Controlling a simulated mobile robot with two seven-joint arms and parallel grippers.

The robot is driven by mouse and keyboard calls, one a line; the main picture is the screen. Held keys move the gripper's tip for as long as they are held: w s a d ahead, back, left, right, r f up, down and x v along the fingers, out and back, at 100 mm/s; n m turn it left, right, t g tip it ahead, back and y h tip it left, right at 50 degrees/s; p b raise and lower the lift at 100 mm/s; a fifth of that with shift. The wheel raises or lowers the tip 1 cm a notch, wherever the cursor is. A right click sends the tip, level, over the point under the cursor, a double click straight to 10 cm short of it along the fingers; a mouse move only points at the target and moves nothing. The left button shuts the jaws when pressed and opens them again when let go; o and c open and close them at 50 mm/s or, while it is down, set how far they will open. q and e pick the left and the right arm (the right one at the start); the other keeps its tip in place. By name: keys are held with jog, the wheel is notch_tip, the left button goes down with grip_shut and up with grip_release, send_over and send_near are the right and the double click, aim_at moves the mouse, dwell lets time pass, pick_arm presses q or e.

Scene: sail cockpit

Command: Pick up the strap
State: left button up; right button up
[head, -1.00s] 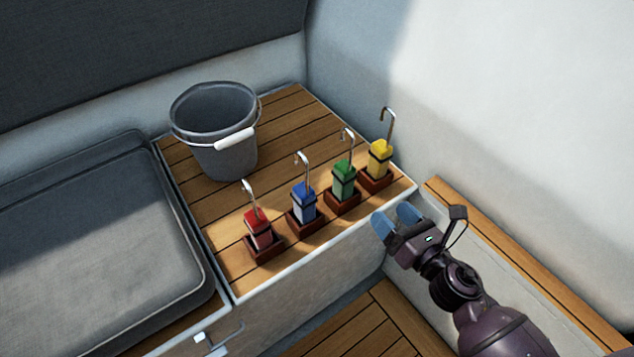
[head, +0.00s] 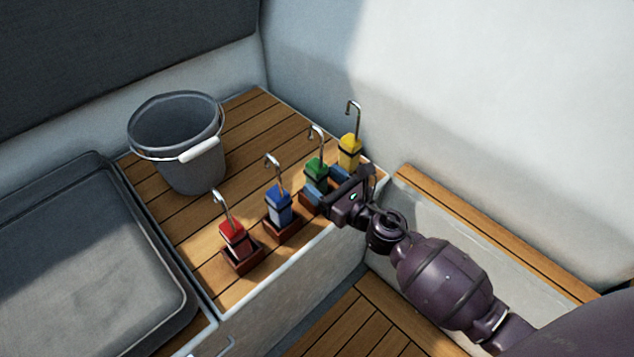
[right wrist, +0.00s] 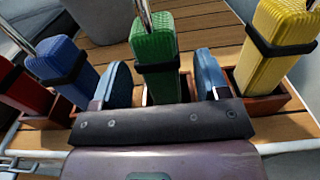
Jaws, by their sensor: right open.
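Red (head: 233,236), blue (head: 279,204), green (head: 317,170) and yellow (head: 349,150) folded straps with metal hooks stand upright in small brown holders on the slatted wooden top. The task does not say which strap is meant. My right gripper (head: 328,186) is at the green strap. In the right wrist view its two blue fingers are apart, one on each side of the green strap (right wrist: 155,60), with a gap on both sides. The blue strap (right wrist: 62,68) is just left of the fingers and the yellow strap (right wrist: 277,45) is to their right. My left gripper is not in view.
A grey bucket (head: 178,150) with a white handle grip stands behind the straps on the wooden top (head: 245,125). A grey cushion (head: 85,250) lies at left. White walls rise behind and at right.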

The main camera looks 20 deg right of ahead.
jog(key=shift+x, duration=1.3)
jog(key=c, duration=1.2)
